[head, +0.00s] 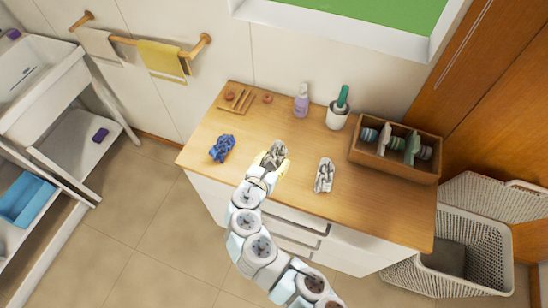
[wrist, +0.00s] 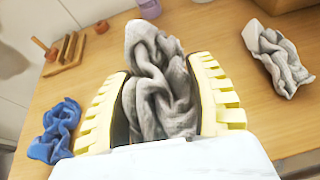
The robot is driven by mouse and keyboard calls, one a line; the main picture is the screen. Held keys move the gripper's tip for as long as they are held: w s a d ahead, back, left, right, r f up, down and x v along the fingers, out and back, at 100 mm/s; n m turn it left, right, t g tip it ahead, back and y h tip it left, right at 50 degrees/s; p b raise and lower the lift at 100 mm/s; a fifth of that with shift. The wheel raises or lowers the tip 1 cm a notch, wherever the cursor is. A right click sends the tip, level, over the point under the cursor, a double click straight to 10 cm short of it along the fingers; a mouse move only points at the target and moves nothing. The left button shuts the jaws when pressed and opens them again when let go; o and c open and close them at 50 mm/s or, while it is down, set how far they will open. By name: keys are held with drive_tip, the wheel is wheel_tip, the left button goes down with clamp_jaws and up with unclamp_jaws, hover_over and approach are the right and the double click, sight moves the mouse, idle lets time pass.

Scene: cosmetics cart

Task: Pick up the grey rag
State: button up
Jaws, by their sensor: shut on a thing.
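A crumpled grey rag (head: 277,149) is at the front middle of the wooden counter, between the fingers of my gripper (head: 270,162). In the wrist view the rag (wrist: 157,92) fills the gap between the two cream ridged fingers of the gripper (wrist: 162,72), which are shut on it. Its upper end sticks out past the fingertips. I cannot tell whether it still touches the counter. A second, lighter grey-white rag (head: 324,175) lies on the counter to the right, apart from the gripper; it also shows in the wrist view (wrist: 277,58).
A blue rag (head: 222,148) lies left on the counter (head: 290,195). Behind are a wooden rack (head: 236,101), a purple bottle (head: 301,101) and a white cup with a green-handled brush (head: 338,114). A wooden box (head: 395,169) stands right. The front edge is near.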

drive_tip(key=s+r+p, duration=0.6)
drive_tip(key=s+r, duration=0.3)
drive_tip(key=r, duration=0.1)
drive_tip(key=shift+s+r, duration=0.3)
drive_tip(key=shift+r, duration=0.05)
idle(0.5)
